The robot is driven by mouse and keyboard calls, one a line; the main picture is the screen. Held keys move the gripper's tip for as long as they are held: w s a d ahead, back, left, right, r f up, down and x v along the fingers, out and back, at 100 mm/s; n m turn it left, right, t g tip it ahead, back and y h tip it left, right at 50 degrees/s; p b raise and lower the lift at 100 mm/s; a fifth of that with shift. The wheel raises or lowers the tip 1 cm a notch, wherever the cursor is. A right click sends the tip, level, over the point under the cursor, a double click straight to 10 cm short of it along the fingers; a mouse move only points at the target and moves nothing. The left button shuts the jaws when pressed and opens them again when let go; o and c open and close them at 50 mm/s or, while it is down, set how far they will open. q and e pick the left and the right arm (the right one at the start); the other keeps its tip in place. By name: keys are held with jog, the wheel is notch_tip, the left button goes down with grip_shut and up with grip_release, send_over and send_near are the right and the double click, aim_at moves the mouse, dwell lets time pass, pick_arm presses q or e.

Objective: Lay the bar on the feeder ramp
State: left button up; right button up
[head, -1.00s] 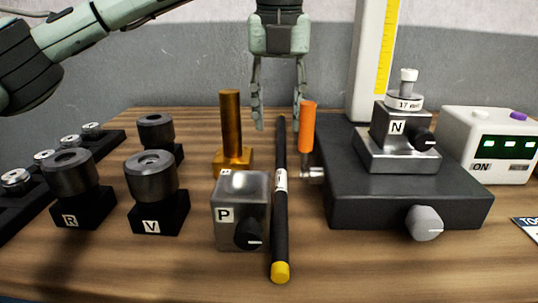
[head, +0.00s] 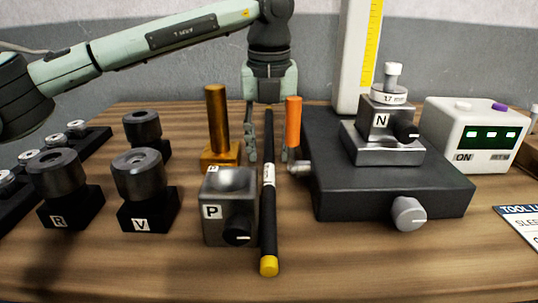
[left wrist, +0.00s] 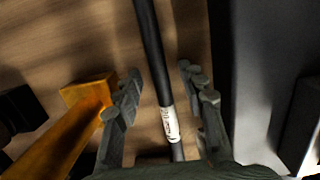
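The bar (head: 269,215) is long and black, with a yellow near end and a white label at its middle. It lies lengthwise on the table, beside the block marked P, pointing away from me. My left gripper (head: 268,148) points down over the bar's far half. Its fingers are open, one on each side of the bar, with gaps showing in the left wrist view (left wrist: 163,85). The bar (left wrist: 153,55) runs between them there, with its label near the palm. I cannot tell how far the fingertips are above the table. I cannot make out a feeder ramp. My right gripper is not in view.
A brass post (head: 216,115) stands left of the gripper; an orange handle (head: 293,122) is close on its right. Block P (head: 230,230) and the dark slide base (head: 390,185) flank the bar. Black holders R (head: 70,208) and V (head: 147,208) stand left.

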pick_arm(q)
grip_shut()
jog(key=shift+w+r, duration=0.1)
jog(key=shift+r, duration=0.1)
dwell(0.3)
